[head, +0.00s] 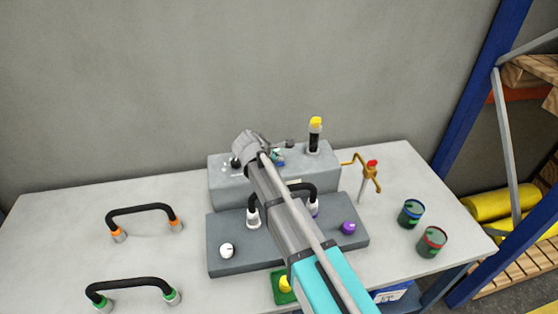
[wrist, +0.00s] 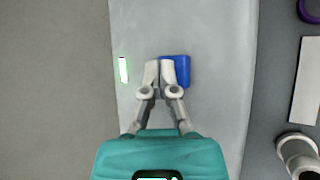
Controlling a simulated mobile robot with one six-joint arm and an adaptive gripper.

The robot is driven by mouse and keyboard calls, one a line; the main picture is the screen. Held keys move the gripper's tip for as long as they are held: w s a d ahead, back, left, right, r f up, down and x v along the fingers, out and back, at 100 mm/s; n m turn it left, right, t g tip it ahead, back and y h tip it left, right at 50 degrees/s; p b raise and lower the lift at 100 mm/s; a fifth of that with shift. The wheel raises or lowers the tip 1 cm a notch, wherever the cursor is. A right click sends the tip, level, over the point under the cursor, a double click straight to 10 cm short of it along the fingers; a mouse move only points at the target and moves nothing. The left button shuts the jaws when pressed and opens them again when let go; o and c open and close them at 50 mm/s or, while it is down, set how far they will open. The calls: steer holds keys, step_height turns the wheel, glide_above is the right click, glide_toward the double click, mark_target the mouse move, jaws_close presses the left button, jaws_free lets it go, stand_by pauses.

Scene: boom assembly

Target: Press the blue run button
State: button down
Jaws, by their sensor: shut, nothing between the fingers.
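The blue button (wrist: 182,72) is on the light grey top of the control box (wrist: 215,110) in the wrist view. My gripper (wrist: 160,65) is shut and empty. Its fingertips overlap the left part of the button in the picture. I cannot tell whether they touch it. In the head view my arm reaches over the grey control box (head: 225,190) and hides the button there. Only a small teal bit of my gripper shows behind the arm.
A lit green-white strip (wrist: 123,70) lies left of the button. A signal post with a yellow top (head: 315,135) stands at the box's right. A dark fixture plate (head: 225,265) with a black hose (head: 300,187) is in front. Two cans (head: 411,213) stand at right.

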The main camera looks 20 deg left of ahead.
steer(key=shift+r+p, duration=0.9)
steer(key=shift+r+p, duration=2.5)
steer(key=s+d+f+m+g+b, duration=0.1)
steer(key=s+d+f+m+g, duration=0.3)
steer(key=d, duration=0.8)
steer(key=w+d+f+m+g+b, duration=0.1)
steer(key=d+m, duration=0.5)
steer(key=d, duration=0.6)
steer(key=s+d+f+m+g+y, duration=0.1)
steer(key=s+d+f+m, duration=0.1)
steer(key=s+d+m, duration=0.4)
steer(key=s+d+f+m+g+y+b, duration=0.1)
steer(key=s+d+m, duration=0.5)
steer(key=d, duration=0.7)
steer(key=shift+s+d+f+g+y, duration=0.3)
steer(key=shift+s+f+g+y, duration=0.05)
steer(key=shift+s+g+y, duration=0.4)
